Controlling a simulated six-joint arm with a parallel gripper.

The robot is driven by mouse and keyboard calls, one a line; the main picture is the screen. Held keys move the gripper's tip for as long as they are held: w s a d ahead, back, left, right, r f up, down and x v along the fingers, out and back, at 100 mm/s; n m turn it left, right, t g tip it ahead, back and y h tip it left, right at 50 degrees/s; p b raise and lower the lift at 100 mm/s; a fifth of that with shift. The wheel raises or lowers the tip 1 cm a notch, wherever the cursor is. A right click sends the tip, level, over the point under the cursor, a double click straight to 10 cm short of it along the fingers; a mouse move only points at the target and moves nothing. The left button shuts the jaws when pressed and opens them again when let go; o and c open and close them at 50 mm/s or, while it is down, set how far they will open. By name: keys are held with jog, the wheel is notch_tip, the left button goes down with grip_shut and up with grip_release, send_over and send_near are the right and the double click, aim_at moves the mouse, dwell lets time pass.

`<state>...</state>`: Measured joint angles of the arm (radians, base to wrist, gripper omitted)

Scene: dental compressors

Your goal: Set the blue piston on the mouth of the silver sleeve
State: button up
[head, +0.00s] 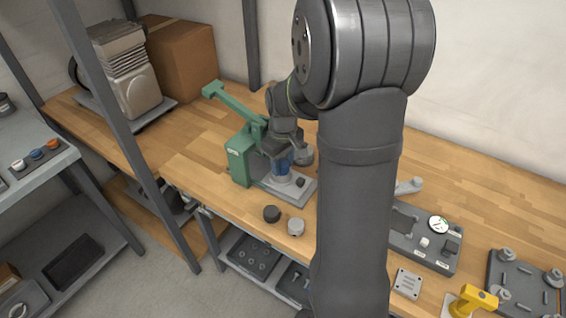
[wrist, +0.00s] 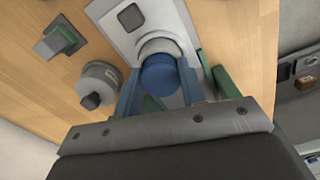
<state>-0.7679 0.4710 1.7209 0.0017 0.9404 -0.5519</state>
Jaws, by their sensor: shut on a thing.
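The blue piston (wrist: 160,76) is between the two blue-grey fingers of my gripper (wrist: 158,88), which is shut on it. In the wrist view the silver sleeve (wrist: 158,47) shows as a pale ring just past the piston, on a grey base plate (wrist: 112,12). The piston overlaps the sleeve's near side in that view; I cannot tell whether they touch. In the head view my gripper (head: 283,160) is low over the base plate (head: 302,193) beside the green press. The sleeve's mouth is largely hidden by the piston.
The green press (head: 240,160) with its raised lever stands close by. A grey round part (wrist: 99,82) lies beside the plate. A dark knob (head: 271,214) and a silver piece (head: 296,227) sit in front. A gauge panel (head: 425,240) is at right.

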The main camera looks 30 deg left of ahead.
jog(key=shift+s+d+f, duration=0.1)
jog(key=shift+d+f, duration=0.1)
jog(key=shift+f, duration=0.3)
jog(key=o, duration=1.1)
jog(key=shift+c, duration=0.2)
jog(key=shift+o, duration=2.3)
jog(key=shift+a+r, duration=0.1)
jog(key=shift+r, duration=0.1)
jog(key=shift+r, duration=3.5)
